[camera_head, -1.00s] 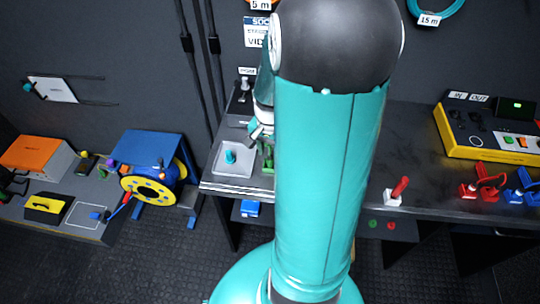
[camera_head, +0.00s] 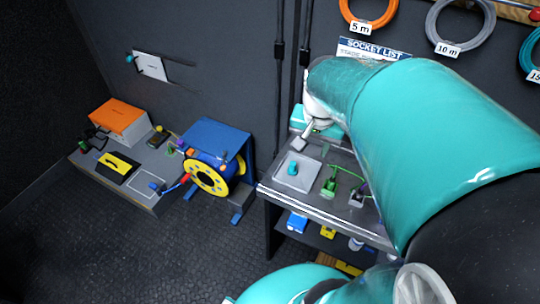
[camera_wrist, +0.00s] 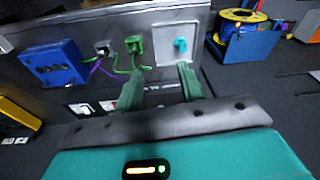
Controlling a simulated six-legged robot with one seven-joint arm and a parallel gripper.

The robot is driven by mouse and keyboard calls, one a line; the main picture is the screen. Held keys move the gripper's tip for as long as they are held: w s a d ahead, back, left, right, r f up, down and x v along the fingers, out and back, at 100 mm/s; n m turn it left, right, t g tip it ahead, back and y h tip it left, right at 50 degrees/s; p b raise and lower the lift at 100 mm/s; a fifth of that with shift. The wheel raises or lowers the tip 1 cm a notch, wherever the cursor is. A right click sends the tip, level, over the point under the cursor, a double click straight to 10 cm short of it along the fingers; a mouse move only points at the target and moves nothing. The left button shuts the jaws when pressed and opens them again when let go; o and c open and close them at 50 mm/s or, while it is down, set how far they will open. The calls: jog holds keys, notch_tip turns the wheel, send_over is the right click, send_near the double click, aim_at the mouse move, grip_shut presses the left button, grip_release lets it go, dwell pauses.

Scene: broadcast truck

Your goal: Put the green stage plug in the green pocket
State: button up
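A green plug (camera_head: 330,187) with a green cable sits on the dark bench, right of a pale square plate with a teal knob (camera_head: 293,168). The green plug also shows in the wrist view (camera_wrist: 134,44), beyond my fingers. My gripper (camera_wrist: 158,82) has its two greenish fingers spread apart with nothing between them. It is on the near side of the plug and not touching it. In the head view my arm hides much of the gripper and the bench's right part. I cannot make out a green pocket in the current frames.
A blue box (camera_wrist: 54,66) stands on the bench left of the plug in the wrist view. A blue-framed cable reel (camera_head: 208,172) and an orange box (camera_head: 118,121) on a low platform are at left. The floor between is clear.

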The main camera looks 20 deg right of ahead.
jog(key=s+a+r+n+t, duration=0.1)
jog(key=a+r+n, duration=0.1)
jog(key=a+n, duration=0.1)
jog(key=s+a+r+n+t, duration=0.1)
jog(key=s+a+r+n, duration=0.1)
jog(key=a, duration=0.4)
jog(key=s+a+r+n+t+y, duration=0.1)
jog(key=s+a+r+n, duration=0.1)
jog(key=a+r+n, duration=0.1)
jog(key=shift+s+a+n+t, duration=0.25)
jog(key=shift+a+n+t, duration=0.2)
jog(key=shift+a, duration=0.65)
jog(key=shift+d, duration=0.1)
